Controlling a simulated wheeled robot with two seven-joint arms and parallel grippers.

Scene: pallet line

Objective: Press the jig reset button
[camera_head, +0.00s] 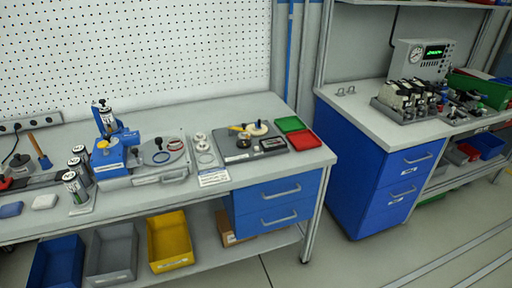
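A jig-like fixture (115,155) with a blue body and a grey base stands on the left workbench. A metal cylinder with a dark label (106,117) is upright at its top. A small yellow part (103,144) shows on the blue body. I cannot tell which small part is the reset button. A second apparatus, a grey box with a dial and green display (420,57), stands on the right bench. Neither of my grippers is in view.
Labelled cylinders (76,187) stand left of the fixture. A dark plate with yellow parts (240,143) and green (290,124) and red (305,140) trays lie right of it. Bins (170,241) sit below. Floor is clear between the benches.

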